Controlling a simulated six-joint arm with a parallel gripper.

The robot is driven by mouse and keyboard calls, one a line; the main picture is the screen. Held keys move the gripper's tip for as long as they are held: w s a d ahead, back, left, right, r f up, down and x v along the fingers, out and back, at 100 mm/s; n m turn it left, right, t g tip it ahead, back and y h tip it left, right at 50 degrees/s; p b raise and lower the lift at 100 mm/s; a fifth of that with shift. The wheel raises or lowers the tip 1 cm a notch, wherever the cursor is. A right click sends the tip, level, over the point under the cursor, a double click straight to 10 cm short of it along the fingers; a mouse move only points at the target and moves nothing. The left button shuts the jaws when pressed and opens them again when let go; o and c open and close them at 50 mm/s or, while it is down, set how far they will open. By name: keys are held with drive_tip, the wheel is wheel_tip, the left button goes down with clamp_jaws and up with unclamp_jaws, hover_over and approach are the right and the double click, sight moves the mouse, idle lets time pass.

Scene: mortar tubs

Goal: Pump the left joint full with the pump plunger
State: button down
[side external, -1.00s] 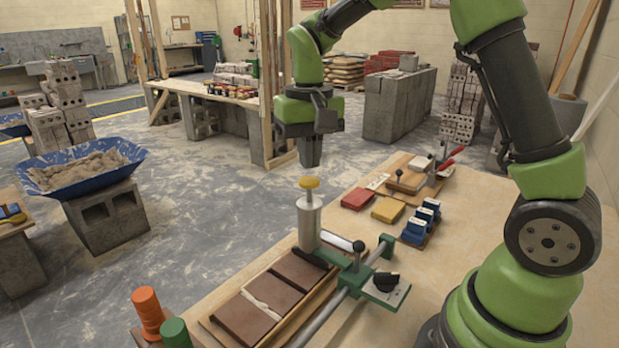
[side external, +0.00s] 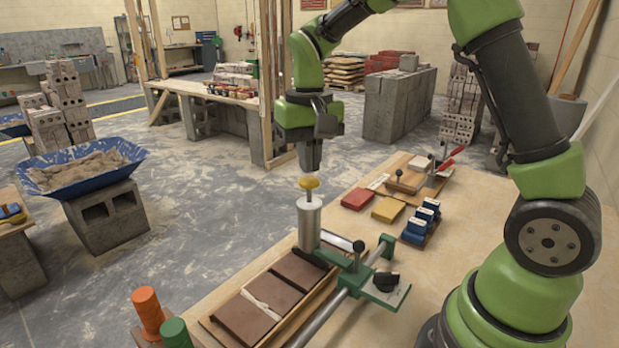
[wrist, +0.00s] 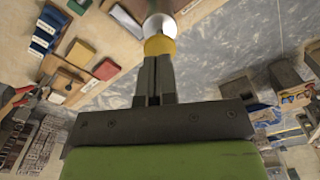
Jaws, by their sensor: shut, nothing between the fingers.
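The pump is an upright grey cylinder (side external: 309,222) with a yellow plunger knob (side external: 309,183) on a short stem above it. It stands at the far end of a board of brown slabs (side external: 272,292). A pale, ragged strip of mortar (side external: 262,303) lies in the joint between the two nearer slabs. My gripper (side external: 309,169) is shut and empty, pointing down just above the knob. In the wrist view, the shut fingertips (wrist: 156,58) overlap the edge of the yellow knob (wrist: 159,45); I cannot tell whether they touch it.
A green clamp-like carriage with a black knob (side external: 387,281) sits on rails beside the slabs. Red (side external: 357,199) and yellow (side external: 388,210) blocks and several blue blocks (side external: 414,231) stand to the right. Orange (side external: 148,311) and green (side external: 175,333) cylinders stand at the near left.

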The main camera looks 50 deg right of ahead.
drive_tip(key=shift+f, duration=1.2)
drive_tip(key=shift+r, duration=1)
drive_tip(key=shift+f, duration=0.2)
drive_tip(key=shift+f, duration=0.8)
drive_tip(key=shift+r, duration=1)
drive_tip(key=shift+f, duration=0.1)
